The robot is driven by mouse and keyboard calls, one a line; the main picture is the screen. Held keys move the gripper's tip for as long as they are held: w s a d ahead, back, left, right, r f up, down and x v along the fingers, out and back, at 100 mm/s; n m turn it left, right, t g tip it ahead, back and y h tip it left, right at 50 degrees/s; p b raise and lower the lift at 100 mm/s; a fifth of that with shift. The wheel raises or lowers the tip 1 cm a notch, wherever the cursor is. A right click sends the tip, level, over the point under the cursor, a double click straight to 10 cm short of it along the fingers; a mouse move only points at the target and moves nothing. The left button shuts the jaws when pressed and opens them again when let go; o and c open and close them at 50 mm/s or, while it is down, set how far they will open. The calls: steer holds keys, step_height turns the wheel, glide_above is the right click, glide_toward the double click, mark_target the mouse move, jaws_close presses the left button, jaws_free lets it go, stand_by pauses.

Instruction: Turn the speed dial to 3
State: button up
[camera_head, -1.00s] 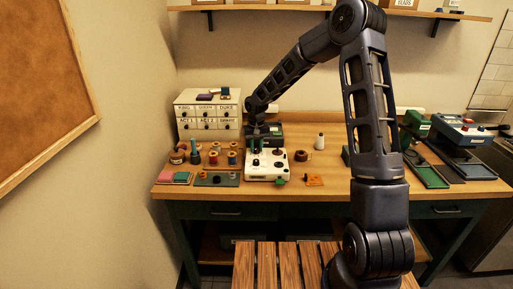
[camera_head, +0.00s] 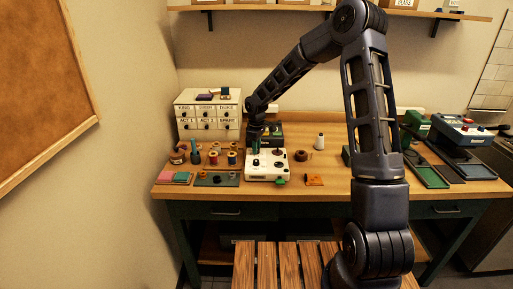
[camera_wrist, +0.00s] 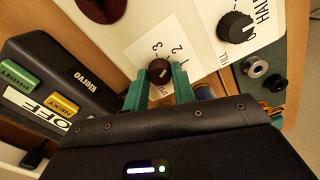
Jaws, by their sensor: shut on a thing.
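The speed dial (camera_wrist: 159,70) is a small dark round knob on a white panel, with the figures 1, 2 and 3 printed around its upper side in the wrist view. A pale mark shows on its top, but I cannot tell surely which figure it points at. My gripper (camera_wrist: 161,77) has its green fingers on either side of the knob, shut on it. In the head view the white machine (camera_head: 267,177) stands mid-table, with my gripper (camera_head: 256,149) over its left part; the dial is not clear there.
A larger black dial (camera_wrist: 235,27) is to the right on the same panel. A dark box with green and yellow buttons (camera_wrist: 64,106) is at left. Thread spools (camera_head: 232,158) stand left of the machine. An orange piece (camera_head: 314,180) lies to its right.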

steer(key=n, duration=0.4)
steer(key=shift+n, duration=2.2)
steer(key=o, duration=1)
steer(key=shift+r, duration=0.1)
step_height(320, 180, up, 11)
